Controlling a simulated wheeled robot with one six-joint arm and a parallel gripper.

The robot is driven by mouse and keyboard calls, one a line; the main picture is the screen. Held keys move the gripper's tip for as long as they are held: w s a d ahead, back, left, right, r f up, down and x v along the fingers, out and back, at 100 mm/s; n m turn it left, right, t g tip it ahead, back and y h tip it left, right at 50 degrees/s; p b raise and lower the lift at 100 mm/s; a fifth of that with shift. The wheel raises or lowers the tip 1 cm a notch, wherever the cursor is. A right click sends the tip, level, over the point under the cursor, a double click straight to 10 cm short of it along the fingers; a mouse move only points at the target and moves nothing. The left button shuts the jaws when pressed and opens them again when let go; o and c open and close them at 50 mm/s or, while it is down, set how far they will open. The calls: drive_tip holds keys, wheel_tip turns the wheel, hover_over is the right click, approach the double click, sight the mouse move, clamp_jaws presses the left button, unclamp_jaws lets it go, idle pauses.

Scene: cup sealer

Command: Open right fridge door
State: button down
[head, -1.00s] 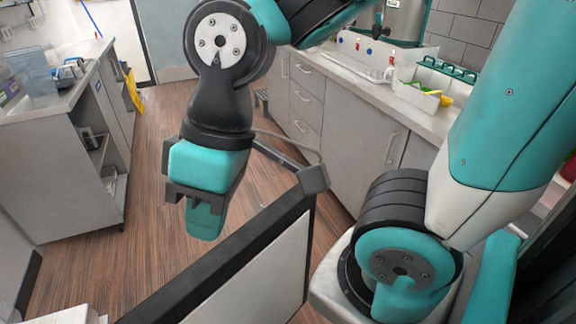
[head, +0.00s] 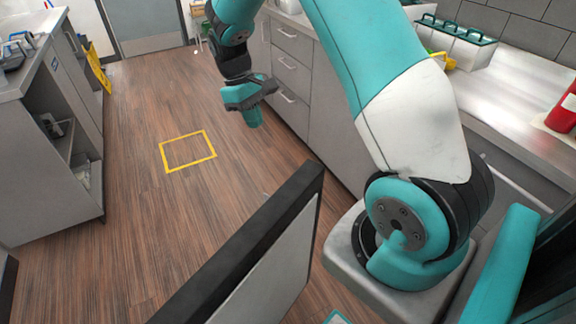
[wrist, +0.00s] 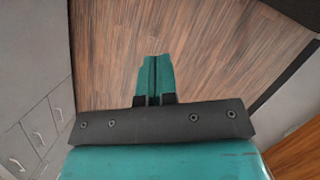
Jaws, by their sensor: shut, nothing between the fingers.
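A door panel with a thick black edge and a pale face (head: 275,265) juts up from the lower middle of the head view. It looks like the fridge door, standing out into the room; the rest of the fridge cannot be made out for sure. My gripper (head: 253,117) is beyond the panel, apart from it, over the open floor beside the grey drawers. In the wrist view its teal fingers (wrist: 154,78) are pressed together with nothing between them, pointing at the wood floor.
Grey drawer cabinets (head: 291,70) under a steel counter (head: 480,90) run along the right. A grey shelf unit (head: 65,140) stands at the left. A yellow square outline (head: 188,151) marks the floor. The floor in the middle is clear.

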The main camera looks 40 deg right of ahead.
drive_tip(key=s+d+f+p, duration=0.2)
drive_tip(key=s+f, duration=0.1)
drive_tip(key=f, duration=0.3)
drive_tip(key=s+d+f+p, duration=0.2)
drive_tip(key=s+f, duration=0.2)
drive_tip(key=f, duration=0.2)
drive_tip(key=shift+d+f+m+g, duration=0.3)
drive_tip(key=shift+f+g, duration=0.1)
